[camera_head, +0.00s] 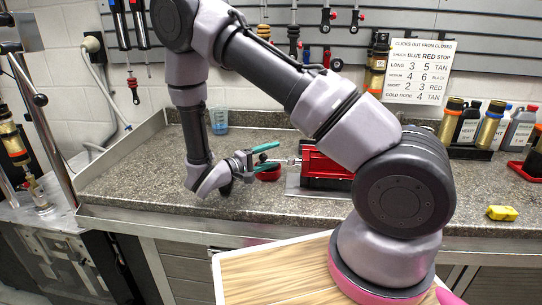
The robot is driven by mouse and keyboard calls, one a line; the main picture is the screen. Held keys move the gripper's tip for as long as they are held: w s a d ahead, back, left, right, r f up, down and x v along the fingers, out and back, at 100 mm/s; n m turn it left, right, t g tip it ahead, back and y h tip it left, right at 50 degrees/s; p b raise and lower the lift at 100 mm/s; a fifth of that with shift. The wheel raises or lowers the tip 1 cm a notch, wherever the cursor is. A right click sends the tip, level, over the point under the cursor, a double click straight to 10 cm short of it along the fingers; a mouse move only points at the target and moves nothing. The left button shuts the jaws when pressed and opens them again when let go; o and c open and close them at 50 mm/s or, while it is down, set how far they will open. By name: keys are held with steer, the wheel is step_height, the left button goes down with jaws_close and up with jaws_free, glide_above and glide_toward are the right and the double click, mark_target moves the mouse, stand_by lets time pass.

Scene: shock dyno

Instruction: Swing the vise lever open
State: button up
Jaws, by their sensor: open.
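The red vise (326,164) stands on the speckled counter at the middle of the view, on a grey base plate. A thin silver rod (291,161) sticks out from its left side, toward my gripper; it looks like the vise's screw or lever, but its handle is hard to make out. My gripper (270,158) is open, with its two teal fingers spread one above the other, just left of the vise. The fingers point right, around or close to the rod's end; I cannot tell whether they touch it.
A blue beaker (219,122) stands at the back wall. Shocks and bottles (468,122) line the back right, and a yellow block (502,213) lies at the front right. The counter (150,185) is clear on the left.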

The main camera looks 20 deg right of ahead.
jaws_close()
stand_by(1.4)
